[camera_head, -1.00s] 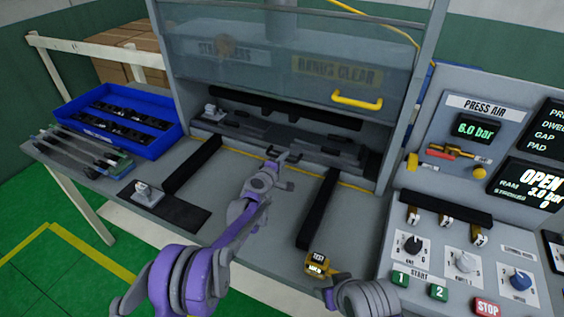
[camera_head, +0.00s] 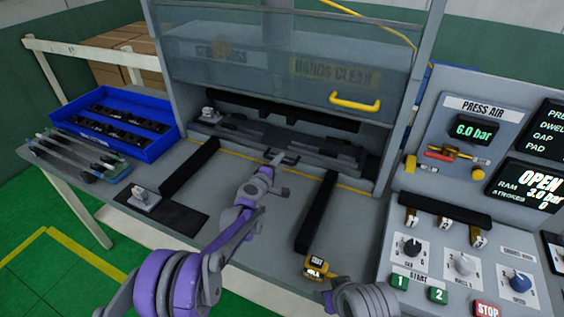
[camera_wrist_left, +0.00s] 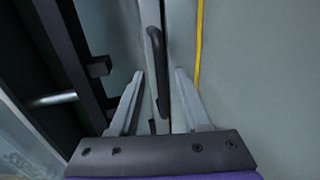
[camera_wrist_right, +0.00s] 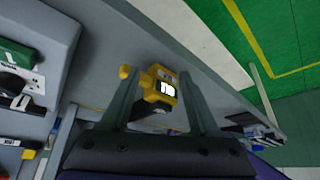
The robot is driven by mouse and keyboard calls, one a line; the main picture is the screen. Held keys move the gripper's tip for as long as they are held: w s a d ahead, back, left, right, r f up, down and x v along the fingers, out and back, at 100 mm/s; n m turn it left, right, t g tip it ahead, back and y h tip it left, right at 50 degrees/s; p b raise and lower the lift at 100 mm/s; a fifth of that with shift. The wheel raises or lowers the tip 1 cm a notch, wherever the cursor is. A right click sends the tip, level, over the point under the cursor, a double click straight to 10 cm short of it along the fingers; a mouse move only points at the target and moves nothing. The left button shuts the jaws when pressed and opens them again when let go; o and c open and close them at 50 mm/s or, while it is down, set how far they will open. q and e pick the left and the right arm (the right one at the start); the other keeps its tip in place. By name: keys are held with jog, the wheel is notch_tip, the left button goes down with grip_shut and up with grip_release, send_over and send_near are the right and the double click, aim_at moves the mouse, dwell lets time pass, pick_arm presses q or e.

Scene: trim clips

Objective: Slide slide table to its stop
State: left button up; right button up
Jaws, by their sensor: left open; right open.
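The slide table (camera_head: 318,151) is a grey plate with dark fixtures inside the press opening. Its dark handle (camera_head: 291,160) is at the front edge. My left gripper (camera_head: 276,160) is at the handle, fingers open. In the left wrist view, the handle (camera_wrist_left: 157,65) lies between the spread fingertips (camera_wrist_left: 160,74), with gaps beside it. My right gripper (camera_wrist_right: 158,78) is open at the table's front right, away from the slide table. A yellow device (camera_wrist_right: 163,90) shows between its fingers; I cannot tell whether they touch it.
Two black rails (camera_head: 190,166) (camera_head: 317,211) run along the bench before the opening. The raised clear guard (camera_head: 280,65) has a yellow handle. A blue bin (camera_head: 115,122) and a black mat (camera_head: 165,212) are on the left; the control panel (camera_head: 460,235) is on the right.

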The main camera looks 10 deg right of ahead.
pick_arm(q)
jog(key=v, duration=0.8)
jog(key=shift+s+a+b, duration=0.1)
jog(key=shift+s+b, duration=0.1)
jog(key=shift+b, duration=0.1)
pick_arm(e)
jog(key=shift+s+f, duration=0.25)
jog(key=shift+f, duration=0.3)
pick_arm(q)
jog(key=shift+f, duration=0.1)
pick_arm(e)
jog(key=shift+s, duration=0.1)
